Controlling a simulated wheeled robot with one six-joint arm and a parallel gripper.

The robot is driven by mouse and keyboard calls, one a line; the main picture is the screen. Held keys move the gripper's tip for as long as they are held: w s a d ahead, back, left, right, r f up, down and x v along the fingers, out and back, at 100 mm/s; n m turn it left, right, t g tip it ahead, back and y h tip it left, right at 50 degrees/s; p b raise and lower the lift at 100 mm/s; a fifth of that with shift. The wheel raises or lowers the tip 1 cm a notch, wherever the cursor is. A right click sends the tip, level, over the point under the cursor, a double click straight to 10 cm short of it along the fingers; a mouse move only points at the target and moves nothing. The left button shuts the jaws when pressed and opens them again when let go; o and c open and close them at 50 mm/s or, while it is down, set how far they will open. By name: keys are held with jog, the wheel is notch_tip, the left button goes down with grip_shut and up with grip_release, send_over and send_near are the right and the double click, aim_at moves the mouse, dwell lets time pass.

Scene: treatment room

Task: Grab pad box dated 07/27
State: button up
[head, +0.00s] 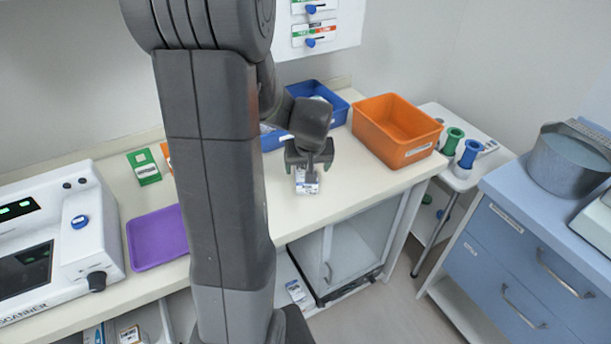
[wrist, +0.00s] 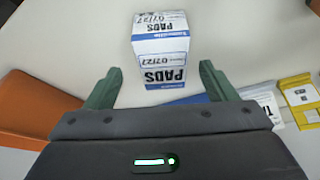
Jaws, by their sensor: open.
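The pad box (wrist: 160,48) is white and blue and reads "PADS" and "07/27" in the wrist view. It stands on the counter just ahead of my gripper, roughly centred between the fingertips. In the head view the box (head: 307,186) shows below my gripper (head: 310,163), near the counter's front edge. My gripper (wrist: 158,78) is open, with its two green fingers apart and nothing held between them. Whether the fingers overlap the box's near end is hard to tell.
An orange bin (head: 418,151) stands to the right on the counter (head: 350,184), a blue bin (head: 338,108) behind. A purple tray (head: 155,238) and a scanner (head: 60,245) are at the left. In the wrist view, a yellow-and-white packet (wrist: 299,95) lies at the right.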

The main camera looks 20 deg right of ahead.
jog(key=shift+w+p+x, duration=0.2)
jog(key=shift+p+x, duration=0.3)
jog(key=shift+x, duration=2.1)
jog(key=shift+a, duration=0.15)
jog(key=shift+c, duration=0.2)
jog(key=c, duration=1)
